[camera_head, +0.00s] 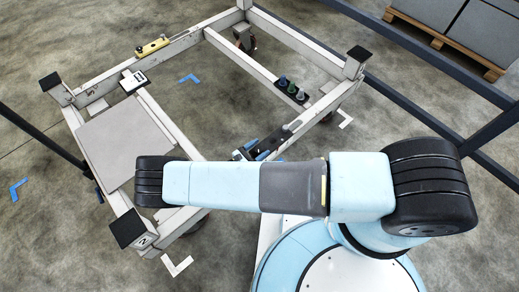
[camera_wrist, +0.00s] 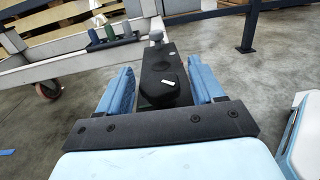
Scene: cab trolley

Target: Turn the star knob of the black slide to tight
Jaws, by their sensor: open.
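The black slide (camera_wrist: 158,60) lies between my gripper's two blue fingers in the wrist view. A dark rounded knob (camera_wrist: 163,92) with a small white mark (camera_wrist: 168,84) sits on its near part; its star lobes are hard to make out. My gripper (camera_wrist: 160,68) is open, one finger on either side of the slide, with a visible gap at the knob. Contact or height above it cannot be told. In the head view, the blue fingers of my gripper (camera_head: 260,149) show at the trolley's rail beside the black slide (camera_head: 286,131); my arm hides part of this area.
The pale trolley frame (camera_head: 240,60) has black-capped corner posts. A yellow level (camera_head: 152,46), a white-and-black device (camera_head: 134,80) and a grey panel (camera_head: 122,140) lie on the left. Dark rails run at right.

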